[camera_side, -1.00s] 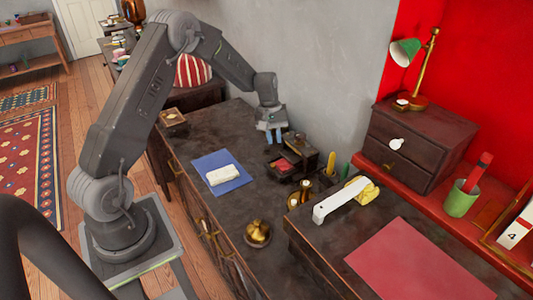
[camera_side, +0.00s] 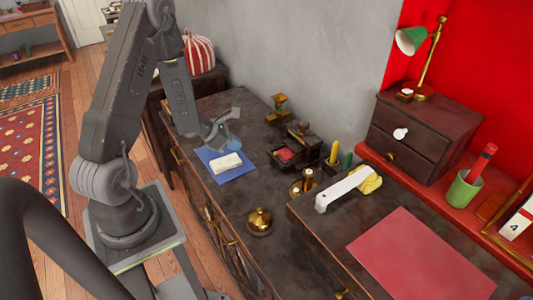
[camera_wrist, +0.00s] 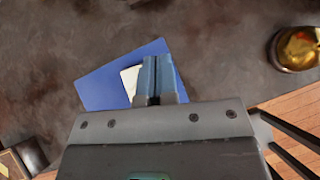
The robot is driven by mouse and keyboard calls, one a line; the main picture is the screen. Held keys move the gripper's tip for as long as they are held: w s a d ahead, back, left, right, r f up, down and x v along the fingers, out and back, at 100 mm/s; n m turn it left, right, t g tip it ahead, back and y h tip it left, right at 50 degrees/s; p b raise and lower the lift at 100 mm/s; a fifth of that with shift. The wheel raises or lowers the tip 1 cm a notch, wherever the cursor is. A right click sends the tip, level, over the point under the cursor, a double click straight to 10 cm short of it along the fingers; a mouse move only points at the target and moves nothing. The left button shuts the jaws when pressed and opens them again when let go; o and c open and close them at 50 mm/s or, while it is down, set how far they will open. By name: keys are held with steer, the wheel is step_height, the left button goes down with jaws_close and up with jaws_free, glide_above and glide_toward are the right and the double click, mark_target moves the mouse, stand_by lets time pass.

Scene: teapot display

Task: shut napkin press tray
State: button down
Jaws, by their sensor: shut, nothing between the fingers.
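The napkin press appears to be the dark wooden box (camera_side: 304,138) near the wall in the side view. Its shallow dark tray (camera_side: 272,155), with a red piece inside, sticks out at the near left of the box, so it looks open. My gripper (camera_side: 235,145) is shut and empty, low over the blue cloth's far right edge, left of the tray and apart from it. Its blue fingers (camera_wrist: 158,75) are together in the wrist view, partly covering the white block. The press is not clearly visible in the wrist view.
A white block (camera_side: 227,162) lies on the blue cloth (camera_side: 237,174). A brass pot (camera_side: 260,221) stands nearer the camera. A brass-topped stand (camera_side: 278,107) is behind the press; brass pieces (camera_side: 304,183) are to its right. Bare counter lies between cloth and tray.

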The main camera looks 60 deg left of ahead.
glide_toward(274, 157)
steer(key=f, duration=0.3)
steer(key=shift+s+d+f, duration=0.25)
steer(key=shift+d, duration=0.1)
steer(key=w, duration=0.3)
steer(key=shift+w+d+f, duration=0.15)
steer(key=shift+d, duration=0.25)
steer(key=shift+w+d, duration=0.1)
steer(key=shift+w, duration=0.4)
steer(key=shift+w, duration=2.3)
